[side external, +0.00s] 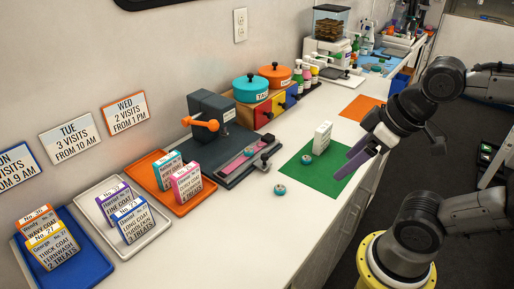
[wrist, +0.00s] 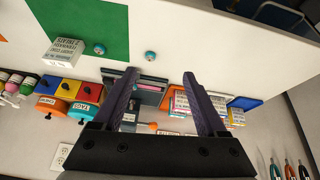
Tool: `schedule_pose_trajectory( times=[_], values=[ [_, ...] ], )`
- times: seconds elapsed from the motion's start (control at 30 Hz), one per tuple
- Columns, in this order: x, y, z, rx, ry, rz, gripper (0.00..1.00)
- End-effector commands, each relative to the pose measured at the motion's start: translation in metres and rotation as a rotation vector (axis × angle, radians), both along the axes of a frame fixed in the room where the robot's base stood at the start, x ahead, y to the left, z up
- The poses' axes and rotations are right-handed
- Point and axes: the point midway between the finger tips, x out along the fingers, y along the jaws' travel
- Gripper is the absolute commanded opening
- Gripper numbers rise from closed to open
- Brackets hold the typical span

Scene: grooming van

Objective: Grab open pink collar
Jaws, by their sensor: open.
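A pink strip, which looks like the open collar (side external: 236,163), lies flat along a dark grey fixture (side external: 232,180) on the counter. Part of it also shows in the wrist view (wrist: 152,84), between my fingers but farther off. My gripper (side external: 357,160) has purple fingers and hangs above the green mat's right side, well apart from the collar. In the wrist view my gripper (wrist: 160,74) is spread open with nothing held between its fingers.
A green mat (side external: 325,183) carries a white card box (side external: 322,138) and a small teal round item (side external: 306,159); another teal item (side external: 280,190) sits on the bare counter. A grey machine with an orange handle (side external: 203,124) stands behind the fixture. Trays with cards (side external: 198,198) stand left.

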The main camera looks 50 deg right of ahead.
Motion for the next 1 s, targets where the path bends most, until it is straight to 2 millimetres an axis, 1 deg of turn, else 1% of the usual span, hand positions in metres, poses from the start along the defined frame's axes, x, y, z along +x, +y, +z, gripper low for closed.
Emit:
schedule_pose_trajectory(
  times=[0.07,0.13,0.17,0.27,0.3,0.37,0.4,0.47,0.5,0.57,0.6,0.67,0.7,0.77,0.8,0.87,0.9,0.97,1.0],
  values=[
    [-0.001,0.0,0.006,-0.057,0.005,0.11,0.75],
    [0.005,0.0,0.023,-0.126,-0.009,0.24,0.75],
    [0.009,0.0,0.031,-0.158,-0.01,0.3,0.75],
    [0.03,-0.002,0.059,-0.264,0.006,0.499,0.75],
    [0.041,-0.004,0.07,-0.303,0.018,0.576,0.75],
    [0.059,-0.007,0.084,-0.358,0.04,0.691,0.75],
    [0.073,-0.01,0.093,-0.391,0.059,0.767,0.75],
    [0.095,-0.015,0.104,-0.436,0.086,0.88,0.75],
    [0.11,-0.019,0.109,-0.459,0.105,0.947,0.75],
    [0.132,-0.025,0.115,-0.49,0.13,1.042,0.75],
    [0.147,-0.03,0.118,-0.504,0.147,1.1,0.75],
    [0.17,-0.038,0.118,-0.521,0.173,1.181,0.75],
    [0.185,-0.044,0.117,-0.528,0.189,1.232,0.75],
    [0.207,-0.053,0.113,-0.533,0.212,1.298,0.75],
    [0.221,-0.06,0.108,-0.533,0.227,1.34,0.75],
    [0.242,-0.071,0.1,-0.528,0.248,1.391,0.75],
    [0.256,-0.078,0.092,-0.519,0.263,1.421,0.75],
    [0.275,-0.09,0.078,-0.503,0.283,1.452,0.75],
    [0.286,-0.098,0.068,-0.488,0.297,1.462,0.75]
  ],
)
